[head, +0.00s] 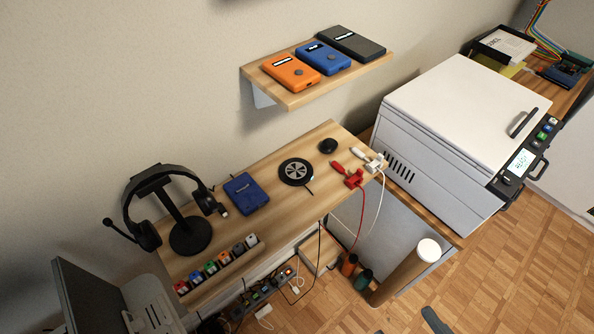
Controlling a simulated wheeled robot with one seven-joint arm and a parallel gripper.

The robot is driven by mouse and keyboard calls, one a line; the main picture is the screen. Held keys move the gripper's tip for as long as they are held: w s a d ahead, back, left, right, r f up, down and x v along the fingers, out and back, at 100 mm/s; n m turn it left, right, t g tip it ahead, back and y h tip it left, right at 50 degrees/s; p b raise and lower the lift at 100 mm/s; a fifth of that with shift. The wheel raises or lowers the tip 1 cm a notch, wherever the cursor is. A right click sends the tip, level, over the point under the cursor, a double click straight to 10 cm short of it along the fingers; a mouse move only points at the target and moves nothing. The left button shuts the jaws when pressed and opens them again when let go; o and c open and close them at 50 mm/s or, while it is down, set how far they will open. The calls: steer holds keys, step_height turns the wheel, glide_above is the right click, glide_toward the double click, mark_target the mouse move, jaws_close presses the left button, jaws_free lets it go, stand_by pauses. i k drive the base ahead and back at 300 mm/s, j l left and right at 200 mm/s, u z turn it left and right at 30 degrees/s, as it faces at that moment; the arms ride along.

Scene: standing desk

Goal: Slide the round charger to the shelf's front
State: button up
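The round charger (296,171) is a flat black disc with a pale spoked pattern on top. A dark grey shape (436,320) at the bottom edge of the view may be part of my gripper. It is cut off, far from the charger, and its opening cannot be made out.
A blue box (246,194) lies left of the charger, beside a headphone stand (188,232). Red and white plugs (352,177) with cables sit at the shelf's right end. A higher shelf (290,99) holds three flat devices. A white machine (465,125) stands right.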

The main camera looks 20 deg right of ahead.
mark_target(295, 172)
steer(key=i+u, duration=0.5)
steer(key=u, duration=0.2)
steer(key=i+l+u, duration=0.15)
steer(key=u, duration=0.2)
steer(key=i, duration=0.1)
